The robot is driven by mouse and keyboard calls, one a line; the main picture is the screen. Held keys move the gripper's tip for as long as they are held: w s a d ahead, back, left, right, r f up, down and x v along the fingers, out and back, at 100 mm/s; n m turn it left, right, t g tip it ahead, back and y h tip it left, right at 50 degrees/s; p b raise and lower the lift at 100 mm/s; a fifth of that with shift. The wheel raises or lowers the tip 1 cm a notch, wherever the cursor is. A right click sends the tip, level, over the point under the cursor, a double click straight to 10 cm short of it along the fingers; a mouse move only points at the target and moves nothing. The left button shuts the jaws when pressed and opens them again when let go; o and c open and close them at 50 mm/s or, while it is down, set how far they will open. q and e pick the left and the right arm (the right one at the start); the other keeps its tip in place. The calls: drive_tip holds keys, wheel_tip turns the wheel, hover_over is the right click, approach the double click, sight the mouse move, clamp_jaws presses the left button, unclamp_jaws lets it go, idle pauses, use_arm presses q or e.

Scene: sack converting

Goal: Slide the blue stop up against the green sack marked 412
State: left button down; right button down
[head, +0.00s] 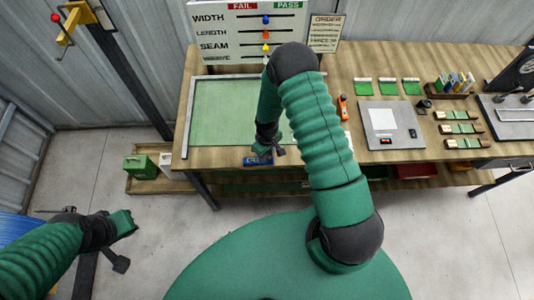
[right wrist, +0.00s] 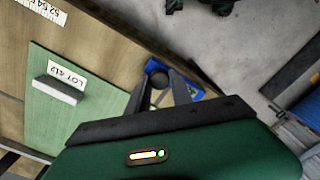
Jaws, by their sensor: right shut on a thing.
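The blue stop (head: 258,161) is at the front edge of the table, below the pale green panel. It also shows in the right wrist view (right wrist: 190,91), partly hidden by the fingers. My right gripper (right wrist: 160,82) is shut on it. The green sack (right wrist: 110,100) lies flat on the table with a white label reading LOT 412 (right wrist: 68,76) and a pale bar on it. A gap of wood shows between sack and stop.
A pale green framed panel (head: 235,105) covers the left of the table. A grey scale-like device (head: 390,125), small green pieces (head: 411,86) and an orange tool (head: 343,107) stand further right. A ruler strip (right wrist: 42,10) shows at the wrist view's upper left.

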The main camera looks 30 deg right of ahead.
idle(0.5)
drive_tip(key=shift+w+d+f+b, duration=0.15)
drive_tip(key=shift+w+d+b, duration=0.45)
drive_tip(key=shift+w+b, duration=0.25)
drive_tip(key=c, duration=1.1)
unclamp_jaws()
drive_tip(key=shift+r, duration=0.25)
drive_tip(key=shift+w+r, duration=0.1)
drive_tip(key=shift+r, duration=0.3)
wheel_tip(320, 180, up, 16)
drive_tip(key=b, duration=0.3)
drive_tip(key=shift+f, duration=0.1)
drive_tip(key=shift+f, duration=0.1)
